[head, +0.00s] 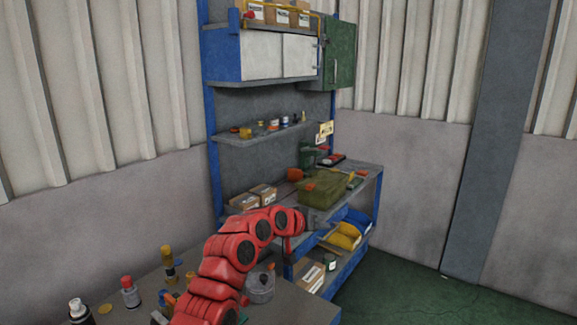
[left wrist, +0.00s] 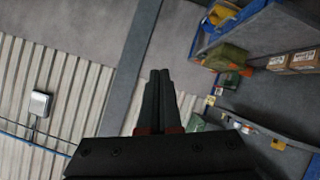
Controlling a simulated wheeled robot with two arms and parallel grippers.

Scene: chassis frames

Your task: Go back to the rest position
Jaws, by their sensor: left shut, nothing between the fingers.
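My left arm, in red, rises from the bottom of the head view and bends right toward the workbench. Its dark left gripper (head: 312,222) is small there, in front of the bench, and its fingers are hard to make out. In the left wrist view the two dark fingers of my left gripper (left wrist: 160,76) lie together, shut and empty. They point toward the wall and touch nothing that I can see. My right gripper is in neither view.
A nearer table (head: 300,306) carries a metal can (head: 260,284) and bottles (head: 130,291). The green floor (head: 420,300) at right is clear.

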